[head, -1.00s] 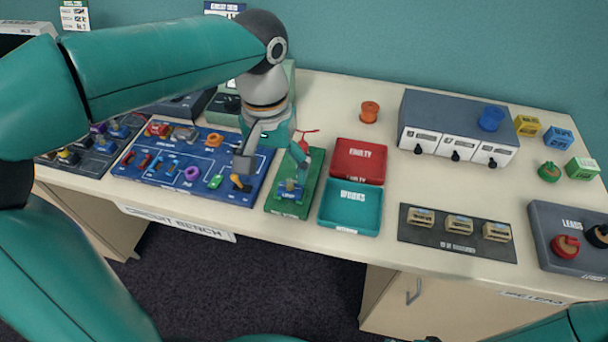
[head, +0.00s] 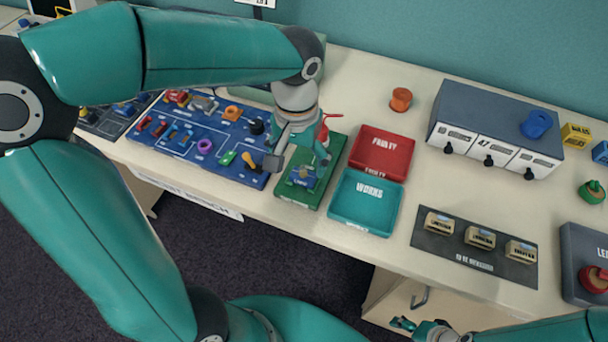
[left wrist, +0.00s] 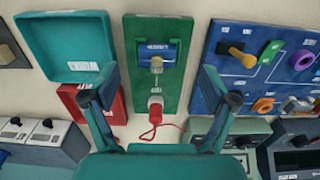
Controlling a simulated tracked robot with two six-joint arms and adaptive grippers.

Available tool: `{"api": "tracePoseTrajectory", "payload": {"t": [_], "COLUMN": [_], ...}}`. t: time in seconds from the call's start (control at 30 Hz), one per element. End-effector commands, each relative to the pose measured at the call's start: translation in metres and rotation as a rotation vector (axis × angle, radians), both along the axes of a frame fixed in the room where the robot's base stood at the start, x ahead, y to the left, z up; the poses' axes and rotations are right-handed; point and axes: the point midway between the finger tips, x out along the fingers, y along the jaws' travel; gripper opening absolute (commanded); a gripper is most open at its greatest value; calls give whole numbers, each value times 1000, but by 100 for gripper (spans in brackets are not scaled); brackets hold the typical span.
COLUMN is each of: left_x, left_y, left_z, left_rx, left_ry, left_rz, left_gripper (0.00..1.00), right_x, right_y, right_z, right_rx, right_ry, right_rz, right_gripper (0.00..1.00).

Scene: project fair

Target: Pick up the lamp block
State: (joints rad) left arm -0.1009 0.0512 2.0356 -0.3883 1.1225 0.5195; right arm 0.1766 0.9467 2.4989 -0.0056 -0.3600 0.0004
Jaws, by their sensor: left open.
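A small blue block (head: 302,176) with a pale label sits on the green board (head: 311,201); I cannot read for sure whether it is the lamp block. In the left wrist view the block (left wrist: 150,48) has a beige knob and lies ahead of the fingertips, at the far half of the green board (left wrist: 133,82). My left gripper (head: 298,158) is open and empty over the green board, its fingers apart on either side of it. My right gripper (head: 424,328) is low at the bottom edge, in front of the bench; its jaws are too small to judge.
A red probe with a wire (left wrist: 156,104) is on the green board near the gripper. A blue board of parts (head: 190,146) lies left. Red (head: 362,168) and teal (head: 347,217) trays lie right. A dark mat (head: 434,240) holds beige blocks. Bench between meters and mat is clear.

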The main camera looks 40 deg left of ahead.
Motion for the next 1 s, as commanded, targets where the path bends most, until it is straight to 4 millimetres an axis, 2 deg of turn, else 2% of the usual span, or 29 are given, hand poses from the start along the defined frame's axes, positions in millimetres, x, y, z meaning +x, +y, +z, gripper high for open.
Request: {"api": "tracePoseTrajectory", "payload": {"t": [0.27, 0.5, 0.6, 0.87, 1.0], "left_x": [1, 6, 6, 7, 7], "left_y": [-1, -2, -3, -3, -3], "left_z": [-19, -52, -61, -63, -63], "left_rx": [0, 1, 0, 0, 0], "left_ry": [3, 4, 2, 0, 0], "left_rz": [-2, -2, -2, -2, -2], "left_gripper": [85, 85, 85, 85, 62], "right_x": [0, 0, 0, 0, 0], "right_y": [0, 0, 0, 0, 0], "right_z": [1, 4, 5, 4, 4], "right_rx": [0, 0, 0, 0, 0], "right_ry": [0, 0, 0, 0, 0], "right_rz": [0, 0, 0, 0, 0], "right_gripper": [64, 64, 64, 64, 64]}}
